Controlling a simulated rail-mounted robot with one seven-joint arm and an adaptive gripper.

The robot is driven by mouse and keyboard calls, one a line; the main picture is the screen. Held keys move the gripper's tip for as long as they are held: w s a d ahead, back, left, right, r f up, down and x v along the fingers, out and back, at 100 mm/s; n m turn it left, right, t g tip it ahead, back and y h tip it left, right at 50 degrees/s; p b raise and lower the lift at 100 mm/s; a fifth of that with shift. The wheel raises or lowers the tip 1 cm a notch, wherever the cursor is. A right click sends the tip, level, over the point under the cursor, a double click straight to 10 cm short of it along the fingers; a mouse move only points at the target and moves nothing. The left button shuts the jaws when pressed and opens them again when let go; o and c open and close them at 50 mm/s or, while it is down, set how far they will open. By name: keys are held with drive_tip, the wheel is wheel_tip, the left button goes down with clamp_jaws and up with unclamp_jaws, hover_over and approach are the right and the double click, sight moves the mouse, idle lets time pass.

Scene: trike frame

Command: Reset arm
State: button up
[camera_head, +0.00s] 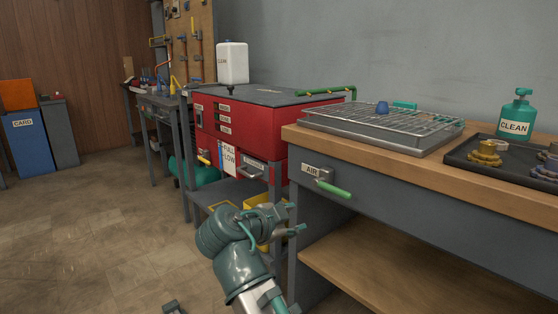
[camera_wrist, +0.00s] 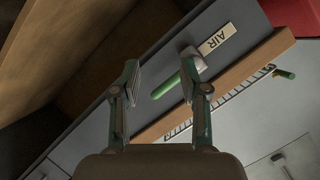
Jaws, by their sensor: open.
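My arm's teal and grey end shows at the bottom middle of the head view, in front of the workbench. My gripper (camera_head: 296,218) is open and empty, just left of and below the green AIR lever (camera_head: 333,188) on the bench's front. In the wrist view, my gripper's two fingers (camera_wrist: 162,84) stand apart. The green lever (camera_wrist: 167,86) appears beyond and between them, beside the AIR label (camera_wrist: 217,40). In the head view the fingertips look apart from the lever.
The wooden bench (camera_head: 478,193) holds a wire-rack tray (camera_head: 375,137), a CLEAN bottle (camera_head: 516,115) and a dark parts tray (camera_head: 470,163). A red washer cabinet (camera_head: 235,130) stands left of the bench. The floor (camera_head: 90,240) at the left is open.

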drive_tip(key=w+a+f+n+g+y+p, duration=0.25)
drive_tip(key=f+n+p, duration=0.55)
drive_tip(key=f+n, duration=0.5)
drive_tip(key=s+d+f+n+g+y+p, duration=0.2)
drive_tip(key=s+d+f+n+g+p, duration=0.15)
drive_tip(key=s+f+p, duration=0.4)
drive_tip(key=s+d+f+n+g+y+p, duration=0.2)
drive_tip(key=s+d+f+g+p, duration=0.25)
drive_tip(key=f+p, duration=0.55)
drive_tip(key=s+d+r+m+g+y+p, duration=0.1)
drive_tip(key=s+d+g+p, duration=0.2)
drive_tip(key=s+p, duration=0.6)
drive_tip(key=s+d+r+m+g+y+p, duration=0.1)
drive_tip(key=s+d+g+p, duration=0.3)
drive_tip(key=s+p, duration=0.6)
drive_tip(key=s+d, duration=0.1)
drive_tip(key=s, duration=0.7)
drive_tip(key=shift+s+d+m, duration=0.15)
drive_tip(key=shift+s+m, duration=0.05)
drive_tip(key=shift+m, duration=0.15)
